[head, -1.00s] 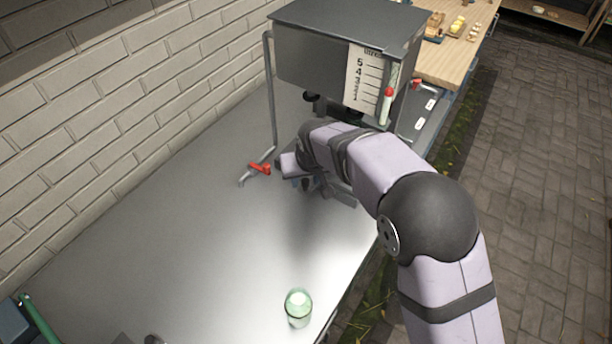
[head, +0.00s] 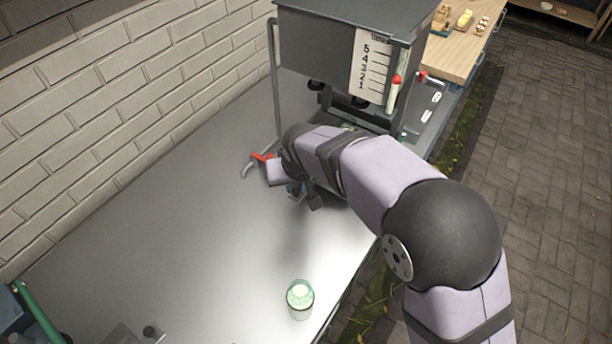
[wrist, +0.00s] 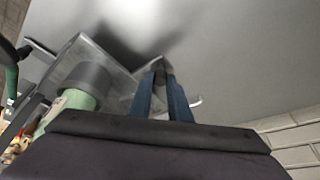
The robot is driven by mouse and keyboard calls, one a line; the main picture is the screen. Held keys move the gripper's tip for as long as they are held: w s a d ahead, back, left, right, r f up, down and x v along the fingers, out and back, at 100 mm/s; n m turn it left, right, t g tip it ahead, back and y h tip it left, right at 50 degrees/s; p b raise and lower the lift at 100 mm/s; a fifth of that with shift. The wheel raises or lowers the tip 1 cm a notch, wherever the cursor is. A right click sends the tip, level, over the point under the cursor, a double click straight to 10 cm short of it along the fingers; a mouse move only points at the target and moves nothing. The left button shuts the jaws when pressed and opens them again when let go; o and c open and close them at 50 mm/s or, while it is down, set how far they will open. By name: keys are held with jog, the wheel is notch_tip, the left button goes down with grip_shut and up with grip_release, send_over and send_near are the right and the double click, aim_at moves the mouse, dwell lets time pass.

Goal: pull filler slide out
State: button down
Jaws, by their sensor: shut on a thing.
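The filler (head: 345,40) is a dark grey box with a numbered scale, standing on legs at the back of the metal bench. In the wrist view the filler slide (wrist: 112,72) is a grey plate. A grey round part (wrist: 85,80) and a pale green piece (wrist: 72,102) show beside it. My gripper's blue fingers (wrist: 160,76) are close together on the plate's near edge, shut on the slide. In the head view my gripper (head: 305,198) is low over the bench in front of the filler. My wrist hides most of the slide there.
A green-tinted jar (head: 300,300) stands near the bench's front edge. A red-handled lever (head: 261,157) is left of my gripper, by a filler leg. A brick wall (head: 110,100) bounds the left side. The bench (head: 180,240) is clear in the middle.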

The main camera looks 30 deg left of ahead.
jog(key=s+b, duration=0.2)
jog(key=s, duration=0.5)
jog(key=shift+s, duration=0.4)
jog(key=shift+r, duration=0.1)
jog(key=c, duration=1.7)
grip_release()
jog(key=shift+o, duration=0.2)
jog(key=shift+b, duration=0.3)
jog(key=b+v, duration=0.1)
jog(key=v, duration=0.6)
jog(key=shift+b, duration=0.35)
jog(key=shift+r, duration=0.1)
